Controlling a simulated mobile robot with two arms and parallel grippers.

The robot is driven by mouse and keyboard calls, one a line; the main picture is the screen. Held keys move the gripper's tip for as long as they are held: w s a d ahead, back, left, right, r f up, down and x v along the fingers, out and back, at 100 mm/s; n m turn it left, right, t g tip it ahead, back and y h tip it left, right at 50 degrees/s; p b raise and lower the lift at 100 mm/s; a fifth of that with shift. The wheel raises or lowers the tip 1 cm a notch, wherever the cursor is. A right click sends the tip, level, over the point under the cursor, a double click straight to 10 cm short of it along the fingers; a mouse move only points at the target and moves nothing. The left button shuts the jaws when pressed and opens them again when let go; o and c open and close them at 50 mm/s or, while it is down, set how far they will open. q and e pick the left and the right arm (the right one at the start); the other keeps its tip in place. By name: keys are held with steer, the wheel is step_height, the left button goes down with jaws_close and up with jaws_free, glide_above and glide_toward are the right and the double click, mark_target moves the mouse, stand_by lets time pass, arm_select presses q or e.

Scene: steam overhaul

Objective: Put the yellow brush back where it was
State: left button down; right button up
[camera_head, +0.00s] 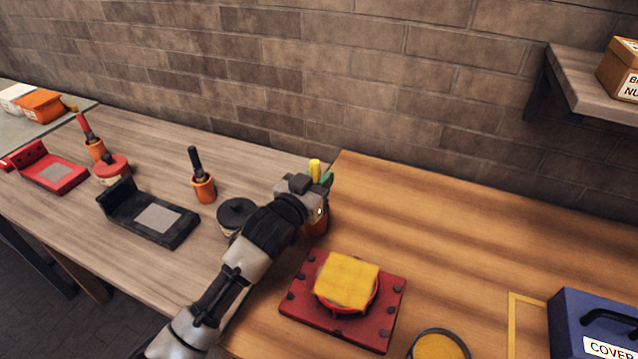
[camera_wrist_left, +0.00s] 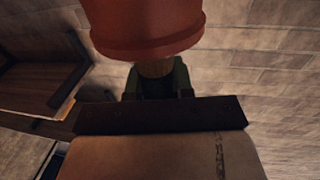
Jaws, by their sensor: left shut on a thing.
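My left gripper (camera_head: 320,186) is shut on the yellow brush (camera_head: 315,166), whose yellow handle end shows above the fingers in the head view. An orange-brown pot (camera_head: 318,224) stands just below the gripper, partly hidden by it. In the left wrist view the pot (camera_wrist_left: 145,28) fills the top, and a short tan part of the brush (camera_wrist_left: 155,68) shows between the greenish fingers (camera_wrist_left: 157,82) and the pot's rim. The brush's lower end is hidden by the pot; I cannot tell how deep it sits. My right gripper is not in view.
A red plate (camera_head: 300,312) with a yellow-topped round part (camera_head: 347,280) lies in front. A round tin (camera_head: 438,346) and a blue box (camera_head: 590,325) are at right. A black lidded jar (camera_head: 236,215) and a pot with a black brush (camera_head: 203,188) stand left. The back right is clear.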

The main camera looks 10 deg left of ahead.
arm_select(q)
steer(key=shift+f, duration=0.6)
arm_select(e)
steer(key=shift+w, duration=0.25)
arm_select(q)
steer(key=shift+f, duration=0.1)
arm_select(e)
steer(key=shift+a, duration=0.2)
arm_select(q)
steer(key=c, duration=1)
jaws_free()
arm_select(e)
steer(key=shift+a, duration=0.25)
arm_select(q)
steer(key=shift+b+v, duration=0.55)
steer(key=shift+v, duration=5.5)
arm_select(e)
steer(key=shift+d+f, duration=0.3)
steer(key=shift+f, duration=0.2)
